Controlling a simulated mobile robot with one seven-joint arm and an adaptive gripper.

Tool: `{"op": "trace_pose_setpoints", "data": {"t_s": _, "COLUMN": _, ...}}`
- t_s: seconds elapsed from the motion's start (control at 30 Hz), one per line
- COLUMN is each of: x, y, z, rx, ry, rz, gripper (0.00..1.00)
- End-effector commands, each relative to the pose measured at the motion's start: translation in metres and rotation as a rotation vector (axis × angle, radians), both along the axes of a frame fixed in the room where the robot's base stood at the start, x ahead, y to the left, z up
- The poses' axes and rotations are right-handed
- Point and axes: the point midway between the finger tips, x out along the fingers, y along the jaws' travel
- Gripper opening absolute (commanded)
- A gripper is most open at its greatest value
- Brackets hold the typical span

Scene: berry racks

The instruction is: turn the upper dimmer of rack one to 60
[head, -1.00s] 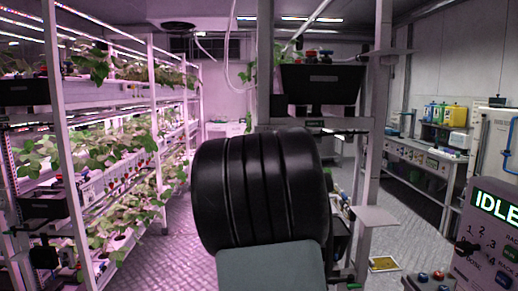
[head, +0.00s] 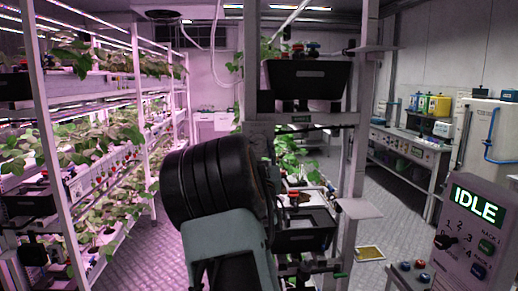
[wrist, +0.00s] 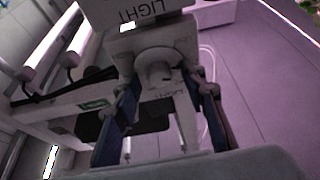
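In the wrist view, a pale box with a round white dimmer knob (wrist: 158,68) faces the camera. "LIGHT" lettering shows above and below the knob. My gripper (wrist: 160,84) is open, with one blue-lined finger on each side of the knob. Gaps seem to remain between the fingers and the knob, and I cannot tell whether either touches it. The dimmer's setting is not readable. In the head view, my black and grey arm covers the middle, and the gripper and knob cannot be made out.
A plant rack (head: 133,98) with pink light lines the left. A post-framed rack with a black bin (head: 307,78) stands in the middle. A control panel (head: 470,232) reading IDLE is at the right front. Open floor shows between the middle rack and the right bench (head: 405,147).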

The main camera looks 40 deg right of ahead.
Motion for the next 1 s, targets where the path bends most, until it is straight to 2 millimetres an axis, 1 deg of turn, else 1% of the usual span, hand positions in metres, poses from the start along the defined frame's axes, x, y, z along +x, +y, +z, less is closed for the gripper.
{"op": "trace_pose_setpoints", "data": {"t_s": 0.07, "x": -0.0001, "y": 0.0, "z": 0.0, "rx": 0.0, "ry": 0.0, "rz": 0.0, "gripper": 0.39}}
{"op": "trace_pose_setpoints", "data": {"t_s": 0.4, "x": -0.0002, "y": 0.0003, "z": 0.0, "rx": 0.0, "ry": 0.0, "rz": 0.0, "gripper": 0.01}}
{"op": "trace_pose_setpoints", "data": {"t_s": 0.43, "x": -0.0002, "y": 0.0003, "z": 0.0, "rx": 0.0, "ry": 0.0, "rz": 0.0, "gripper": 0.0}}
{"op": "trace_pose_setpoints", "data": {"t_s": 0.73, "x": -0.0001, "y": 0.0009, "z": -0.0022, "rx": 0.028, "ry": -0.021, "rz": 0.002, "gripper": 0.0}}
{"op": "trace_pose_setpoints", "data": {"t_s": 0.87, "x": -0.0001, "y": 0.0013, "z": -0.0041, "rx": 0.078, "ry": -0.053, "rz": 0.001, "gripper": 0.0}}
{"op": "trace_pose_setpoints", "data": {"t_s": 1.0, "x": -0.0002, "y": 0.0019, "z": -0.0056, "rx": 0.162, "ry": -0.106, "rz": 0.002, "gripper": 0.0}}
